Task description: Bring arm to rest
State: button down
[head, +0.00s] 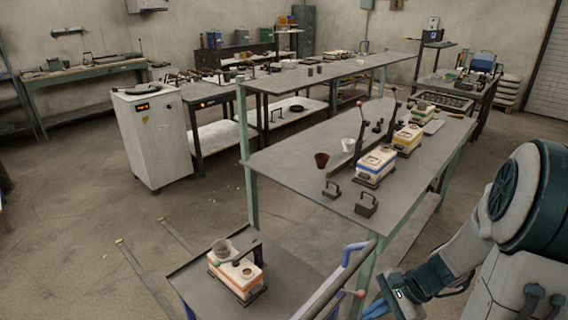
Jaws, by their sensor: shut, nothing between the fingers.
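My arm reaches in from the right side and bends down toward the bottom edge. My gripper (376,308) shows as light blue fingers at the bottom edge, partly cut off. It is shut and holds nothing. It is beside the blue cart handle (340,281) and below the near corner of the long grey workbench (300,160). Whether it touches the handle cannot be told.
A white cabinet (150,140) stands left; floor is open at lower left.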

jog(key=s+a+r+n+t+h, duration=0.1)
jog(key=s+a+r+n+h, duration=0.1)
jog(key=r+n, duration=0.5)
jog(key=s+a+r+n+t+h, duration=0.1)
jog(key=s+a+r+n+h, duration=0.2)
jog(key=s+r+n+h, duration=0.2)
jog(key=shift+s+r+n, duration=0.5)
jog(key=shift+r+n, duration=0.45)
jog(key=shift+n, duration=0.15)
